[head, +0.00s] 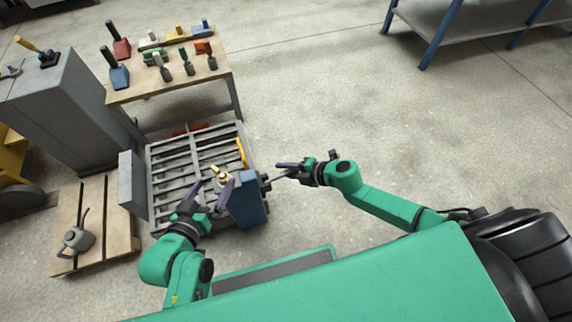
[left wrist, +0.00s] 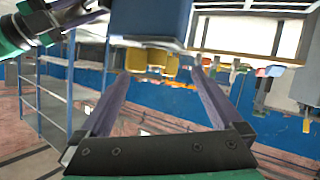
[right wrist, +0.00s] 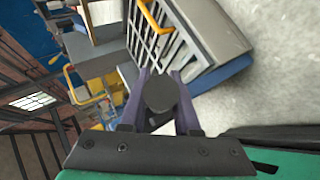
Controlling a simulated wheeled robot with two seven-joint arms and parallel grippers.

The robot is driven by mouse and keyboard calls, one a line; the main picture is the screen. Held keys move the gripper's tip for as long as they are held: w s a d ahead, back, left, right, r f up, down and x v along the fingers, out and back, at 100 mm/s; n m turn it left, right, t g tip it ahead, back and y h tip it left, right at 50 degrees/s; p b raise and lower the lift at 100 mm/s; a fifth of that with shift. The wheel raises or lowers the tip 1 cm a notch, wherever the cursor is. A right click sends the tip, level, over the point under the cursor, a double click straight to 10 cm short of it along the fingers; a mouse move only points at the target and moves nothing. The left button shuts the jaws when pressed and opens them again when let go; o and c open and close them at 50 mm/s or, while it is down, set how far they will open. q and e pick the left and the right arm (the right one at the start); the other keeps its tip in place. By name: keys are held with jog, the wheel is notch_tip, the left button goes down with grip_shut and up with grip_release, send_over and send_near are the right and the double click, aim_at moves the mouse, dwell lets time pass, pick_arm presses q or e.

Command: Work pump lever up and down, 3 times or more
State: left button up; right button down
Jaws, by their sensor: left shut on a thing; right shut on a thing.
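The pump is a blue box (head: 248,203) at the near right corner of the slatted mould. Its lever (head: 267,183) is a dark bar on the right side of the box. My right gripper (head: 280,171) is shut on the lever; the right wrist view shows a round dark end (right wrist: 159,94) between the fingers. My left gripper (head: 214,184) is at the left of the pump, beside a brass-coloured part (head: 219,174).
The grey slatted mould (head: 165,172) lies left of the pump. Behind it stands a wooden-topped table (head: 150,88) with several tools.

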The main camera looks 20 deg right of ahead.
pick_arm(q)
jog(key=s+a+f+g+y+p, duration=0.5)
jog(key=s+a+f+g, duration=0.2)
jog(key=s+a+g, duration=0.35)
notch_tip(320, 180, down, 10)
jog(key=s+a+y+p, duration=0.1)
jog(key=s+a+p, duration=0.1)
jog(key=a+p, duration=0.1)
jog(key=shift+s+p, duration=0.15)
jog(key=shift+p, duration=0.5)
pick_arm(e)
jog(key=r+h, duration=0.1)
jog(key=r+n+h, duration=0.1)
jog(key=shift+w+a+h, duration=0.15)
jog(key=shift+a+h, duration=0.2)
jog(key=shift+h, duration=0.05)
pick_arm(q)
jog(key=shift+r, duration=0.1)
pick_arm(e)
jog(key=c, duration=0.8)
grip_release()
jog(key=shift+o, duration=0.7)
jog(key=shift+f, duration=0.15)
jog(key=shift+d, duration=0.15)
